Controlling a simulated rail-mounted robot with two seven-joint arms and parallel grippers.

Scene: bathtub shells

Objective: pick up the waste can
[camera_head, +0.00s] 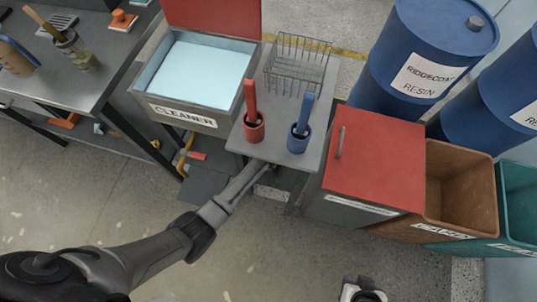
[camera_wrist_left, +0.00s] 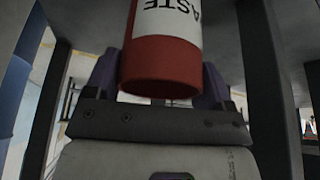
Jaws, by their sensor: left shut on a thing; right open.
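The waste can shows in the left wrist view as a red cylinder (camera_wrist_left: 163,66) with a white label reading "ASTE"; its upper part is out of the frame. My left gripper (camera_wrist_left: 161,84) is shut on it, with a dark finger on each side of its lower part. In the head view my left arm reaches under the grey stand, and the stand's top hides the can and the fingers. My right gripper (camera_head: 362,291) is open at the bottom edge of the head view, only partly in frame and away from the stand.
The grey stand (camera_head: 313,135) carries a red cup (camera_head: 254,132), a blue cup (camera_head: 298,142) and a wire basket (camera_head: 297,62). The cleaner basin (camera_head: 185,116) is to its left, a red-lidded bin (camera_head: 385,160) to its right. Dark uprights flank the can closely. Floor in front is clear.

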